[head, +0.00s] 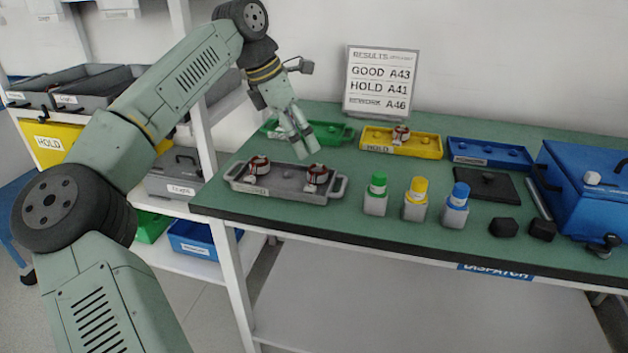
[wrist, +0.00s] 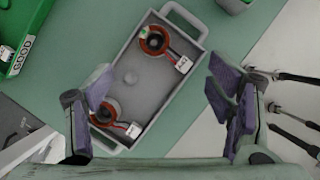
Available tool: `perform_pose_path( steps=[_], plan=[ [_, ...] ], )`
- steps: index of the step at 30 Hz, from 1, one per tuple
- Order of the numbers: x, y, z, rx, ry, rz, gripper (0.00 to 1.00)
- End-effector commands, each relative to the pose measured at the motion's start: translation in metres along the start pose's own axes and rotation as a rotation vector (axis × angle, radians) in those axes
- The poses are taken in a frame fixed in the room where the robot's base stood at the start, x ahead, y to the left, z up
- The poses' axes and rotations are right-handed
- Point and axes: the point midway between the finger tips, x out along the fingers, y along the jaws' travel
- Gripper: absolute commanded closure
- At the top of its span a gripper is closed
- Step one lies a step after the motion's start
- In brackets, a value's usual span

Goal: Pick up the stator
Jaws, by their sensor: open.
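Two stators with copper-red rings and white tags sit in a grey tray (head: 288,184) with handles at both ends. One is the left stator (head: 258,165), the other the right stator (head: 317,176). In the wrist view one stator (wrist: 154,40) is near the tray's upper end and the other (wrist: 106,112) near its lower end. A third stator (head: 401,134) sits in the yellow tray (head: 427,146). My gripper (head: 306,142) is above the grey tray, open and empty. In the wrist view its fingers (wrist: 160,104) are spread on either side of the grey tray (wrist: 150,90).
A green tray (head: 330,135) lies behind the grey tray, and a blue tray (head: 488,153) at the back right. Green (head: 376,194), yellow (head: 416,200) and blue (head: 455,206) capped bottles stand to the right. A results sign (head: 381,83) stands at the back; a blue box (head: 585,195) is far right.

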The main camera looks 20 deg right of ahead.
Motion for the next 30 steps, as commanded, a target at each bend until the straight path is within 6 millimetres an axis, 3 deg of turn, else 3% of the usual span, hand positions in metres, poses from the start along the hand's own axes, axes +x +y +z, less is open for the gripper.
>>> perform_pose_path(
  steps=[6,14,21,30],
  plan=[
    [0.035,-0.001,0.0,0.0,0.002,-0.004,0.25],
    [0.057,0.0,0.001,-0.001,0.001,-0.003,0.25],
    [0.091,0.0,0.003,-0.002,0.0,-0.002,0.25],
    [0.099,0.0,0.003,-0.002,0.001,-0.001,0.27]
  ],
)
